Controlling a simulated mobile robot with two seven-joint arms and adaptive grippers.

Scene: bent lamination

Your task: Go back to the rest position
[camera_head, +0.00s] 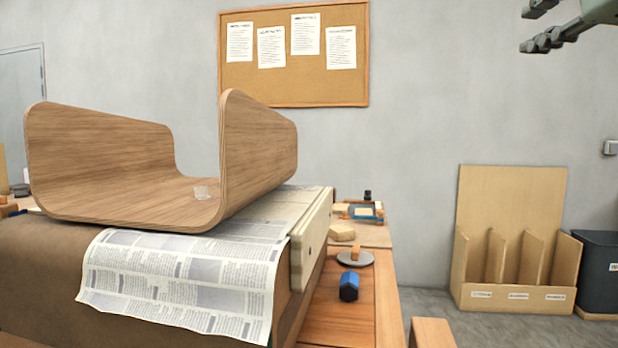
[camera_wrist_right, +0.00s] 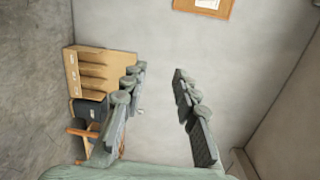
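My right gripper (camera_head: 545,24) is at the top right corner of the head view, high in front of the bare wall and away from the bench. In the right wrist view my right gripper (camera_wrist_right: 158,75) has its fingers wide apart with nothing between them. My left gripper is not in either view. The bent wooden lamination (camera_head: 100,160), a U-shaped piece, rests with its opening up on the bench at the left.
A blue tool (camera_head: 349,286) and a round grey disc with a wooden handle (camera_head: 355,257) lie on the bench's right side. A wooden rack (camera_head: 515,270) and a dark bin (camera_head: 598,270) stand on the floor at the right. A cork board (camera_head: 295,88) hangs on the wall.

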